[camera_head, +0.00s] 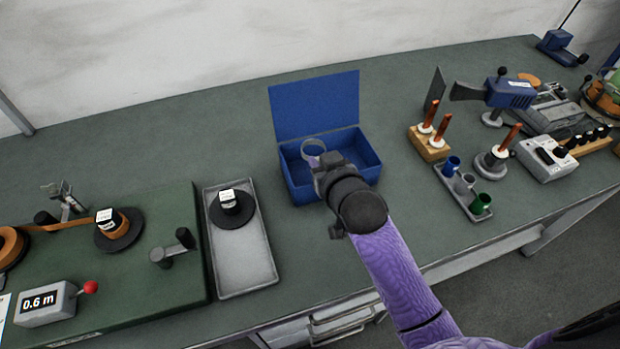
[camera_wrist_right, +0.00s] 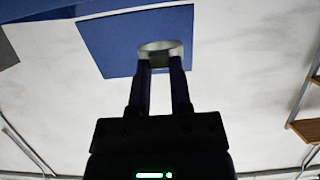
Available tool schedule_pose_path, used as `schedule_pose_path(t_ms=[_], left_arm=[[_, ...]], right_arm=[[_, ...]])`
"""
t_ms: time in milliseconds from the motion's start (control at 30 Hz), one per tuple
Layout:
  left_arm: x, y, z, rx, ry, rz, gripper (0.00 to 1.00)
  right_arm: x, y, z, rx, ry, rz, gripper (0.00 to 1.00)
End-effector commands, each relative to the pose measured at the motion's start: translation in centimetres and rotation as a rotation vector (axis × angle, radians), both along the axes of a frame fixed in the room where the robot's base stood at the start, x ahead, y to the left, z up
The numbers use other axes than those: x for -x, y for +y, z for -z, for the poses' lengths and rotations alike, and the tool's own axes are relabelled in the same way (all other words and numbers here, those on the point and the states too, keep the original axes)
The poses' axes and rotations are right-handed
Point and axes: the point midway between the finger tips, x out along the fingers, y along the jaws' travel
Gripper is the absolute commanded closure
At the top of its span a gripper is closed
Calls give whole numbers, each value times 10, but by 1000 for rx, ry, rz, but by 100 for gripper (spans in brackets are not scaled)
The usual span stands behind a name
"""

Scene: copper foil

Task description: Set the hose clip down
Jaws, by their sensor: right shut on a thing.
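The hose clip (camera_head: 313,147) is a pale metal ring. My right gripper (camera_head: 319,160) is shut on it and holds it over the open blue box (camera_head: 362,151). In the right wrist view the ring (camera_wrist_right: 160,46) sits between the two fingertips of the right gripper (camera_wrist_right: 160,64), with the blue lid (camera_wrist_right: 112,42) behind it. I cannot tell how far the clip is above the box floor. The gripper and wrist hide part of the box's inside. My left gripper is in neither view.
A grey tray (camera_head: 240,270) with a black spool lies left of the box. A green board (camera_head: 150,270) with reels is further left. A wooden block (camera_head: 428,150) with copper rods and a tray of small cups (camera_head: 448,188) stand to the right. The bench behind the box is clear.

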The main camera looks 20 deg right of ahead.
Motion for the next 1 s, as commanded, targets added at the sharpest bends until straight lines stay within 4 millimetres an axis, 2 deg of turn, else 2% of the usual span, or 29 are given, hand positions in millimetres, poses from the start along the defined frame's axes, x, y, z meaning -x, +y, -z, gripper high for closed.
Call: schedule_pose_path(t_ms=[233, 467, 633, 933, 967, 1000], left_arm=[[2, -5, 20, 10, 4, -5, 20], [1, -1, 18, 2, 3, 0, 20], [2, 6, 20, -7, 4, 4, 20], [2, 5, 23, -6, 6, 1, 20], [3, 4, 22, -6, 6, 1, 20], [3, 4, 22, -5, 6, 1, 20]], right_arm=[[0, 1, 44, 0, 2, -1, 100], [0, 1, 42, -1, -2, -2, 100], [0, 1, 48, -1, -1, -2, 100], [0, 1, 54, -1, -1, -2, 100], [0, 1, 54, -1, -1, -2, 71], [0, 1, 54, -1, 0, -2, 63]])
